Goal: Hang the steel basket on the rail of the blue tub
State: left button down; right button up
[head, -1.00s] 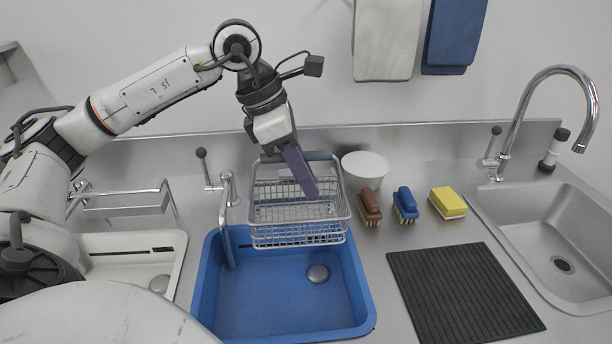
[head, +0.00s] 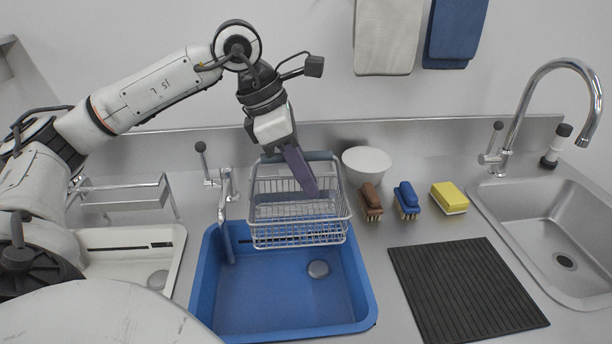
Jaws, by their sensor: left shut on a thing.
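The steel basket (head: 298,231) is a wire basket with a grey handle bar at its back. It is over the back part of the blue tub (head: 285,325); I cannot tell whether it touches the tub's rim. My left gripper (head: 304,180) comes down from above and is shut on the basket, with a purple finger over the basket's inside. The exact grip at the handle is partly hidden by the gripper. A tub rail is not clearly visible behind the basket. My right gripper is not in view.
A white bowl (head: 366,164), brown brush (head: 370,198), blue brush (head: 406,200) and yellow sponge (head: 449,197) stand right of the basket. A faucet (head: 226,205) rises at the blue tub's left. A black mat (head: 465,290) and a steel sink (head: 560,230) lie further right.

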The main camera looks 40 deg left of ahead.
pick_arm(q)
jog(key=c, duration=1.7)
grip_release()
jog(key=shift+o, duration=0.2)
jog(key=shift+r, duration=0.1)
jog(key=p+v, duration=0.1)
jog(key=v, duration=0.8)
jog(key=shift+r, duration=0.2)
jog(key=shift+s+a+r, duration=0.15)
jog(key=shift+r, duration=0.25)
